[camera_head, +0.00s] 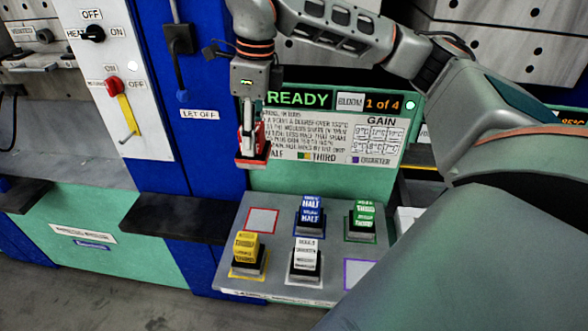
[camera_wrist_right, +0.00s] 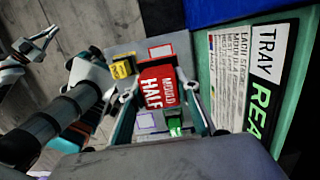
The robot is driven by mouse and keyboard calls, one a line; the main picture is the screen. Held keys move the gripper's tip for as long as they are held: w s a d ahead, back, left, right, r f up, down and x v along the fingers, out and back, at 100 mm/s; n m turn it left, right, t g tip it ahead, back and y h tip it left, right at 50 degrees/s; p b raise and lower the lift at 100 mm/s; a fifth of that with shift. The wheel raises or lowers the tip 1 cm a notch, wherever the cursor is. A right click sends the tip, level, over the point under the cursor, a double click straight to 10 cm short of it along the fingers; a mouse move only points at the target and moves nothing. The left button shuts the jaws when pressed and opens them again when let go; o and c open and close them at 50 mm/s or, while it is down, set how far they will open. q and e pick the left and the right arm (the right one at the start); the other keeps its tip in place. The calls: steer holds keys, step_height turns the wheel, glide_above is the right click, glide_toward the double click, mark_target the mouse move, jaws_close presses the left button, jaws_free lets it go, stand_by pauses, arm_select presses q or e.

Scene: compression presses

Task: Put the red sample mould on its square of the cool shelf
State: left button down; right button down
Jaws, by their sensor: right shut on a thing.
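The red sample mould (camera_head: 252,153) hangs in my right gripper (camera_head: 248,128), in the air above and a little left of the cool shelf's red square. In the right wrist view the red mould (camera_wrist_right: 157,90), lettered "MOULD HALF", sits between the two fingers of the gripper (camera_wrist_right: 160,98). The grey cool shelf (camera_head: 225,275) stands below. Its red-outlined square (camera_head: 262,221) at the back left is empty. That square also shows in the wrist view (camera_wrist_right: 160,51). My left gripper (camera_wrist_right: 38,45) shows small at the wrist view's upper left; its opening is unclear.
Yellow (camera_head: 246,248), blue (camera_head: 310,216), green (camera_head: 362,221) and white (camera_head: 305,259) moulds stand on the shelf. The purple square (camera_head: 360,273) is empty. A dark ledge (camera_head: 178,217) lies left of the shelf. A text panel (camera_head: 330,135) stands behind.

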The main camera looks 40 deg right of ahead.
step_height(320, 180, down, 20)
steer(key=shift+w+r+b, duration=0.1)
steer(key=shift+b, duration=0.25)
stand_by(0.5)
steer(key=c, duration=1.5)
jaws_free()
steer(key=shift+f, duration=0.2)
step_height(320, 180, up, 12)
steer(key=s, duration=0.1)
steer(key=shift+s+d, duration=0.15)
steer(key=shift+d, duration=0.3)
steer(key=shift+s, duration=0.1)
